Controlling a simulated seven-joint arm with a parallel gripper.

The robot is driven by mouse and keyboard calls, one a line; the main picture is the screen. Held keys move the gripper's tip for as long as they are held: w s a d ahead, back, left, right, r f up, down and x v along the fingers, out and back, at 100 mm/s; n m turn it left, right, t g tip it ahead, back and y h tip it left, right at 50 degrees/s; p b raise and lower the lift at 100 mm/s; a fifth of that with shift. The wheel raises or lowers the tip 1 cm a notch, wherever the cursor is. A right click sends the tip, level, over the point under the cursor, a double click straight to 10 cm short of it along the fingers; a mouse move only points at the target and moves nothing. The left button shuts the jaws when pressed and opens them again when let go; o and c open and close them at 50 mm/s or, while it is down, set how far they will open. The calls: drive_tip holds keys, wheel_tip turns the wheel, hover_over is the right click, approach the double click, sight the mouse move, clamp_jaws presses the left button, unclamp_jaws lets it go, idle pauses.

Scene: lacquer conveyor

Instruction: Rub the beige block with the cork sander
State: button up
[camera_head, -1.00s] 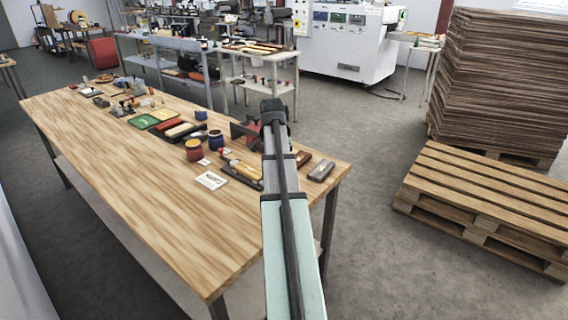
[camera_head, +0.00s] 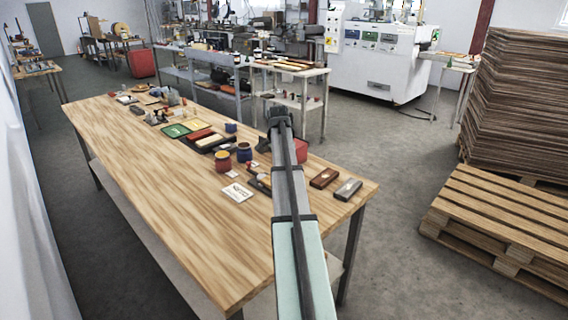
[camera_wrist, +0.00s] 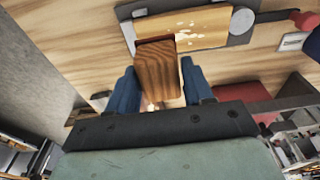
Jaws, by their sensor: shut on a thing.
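In the wrist view my gripper (camera_wrist: 160,88) has its blue fingers shut on a brown wood-grained block with a dark red edge, seemingly the sander (camera_wrist: 158,70). The beige block (camera_wrist: 208,24) lies flat in a dark grey holder (camera_wrist: 240,36) with a round metal knob, and pale flecks show on its face. The sander overlaps the near edge of the beige block in this view; I cannot tell whether they touch. In the head view my gripper (camera_head: 281,116) is over the table's right part, and my arm hides most of the holder.
A brown block (camera_head: 324,178) and a grey block (camera_head: 348,189) lie at the right edge. The table's front is clear.

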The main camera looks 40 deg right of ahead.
sight(270, 179)
drive_tip(key=shift+f, duration=3.15)
drive_tip(key=shift+w+r, duration=0.15)
drive_tip(key=shift+w, duration=0.8)
drive_tip(key=shift+c, duration=0.3)
drive_tip(key=shift+w+d, duration=0.1)
drive_tip(key=shift+w, duration=2.9)
drive_tip(key=s, duration=0.8)
drive_tip(key=shift+s, duration=0.15)
drive_tip(key=shift+w+r, duration=0.2)
drive_tip(key=shift+r, duration=3.9)
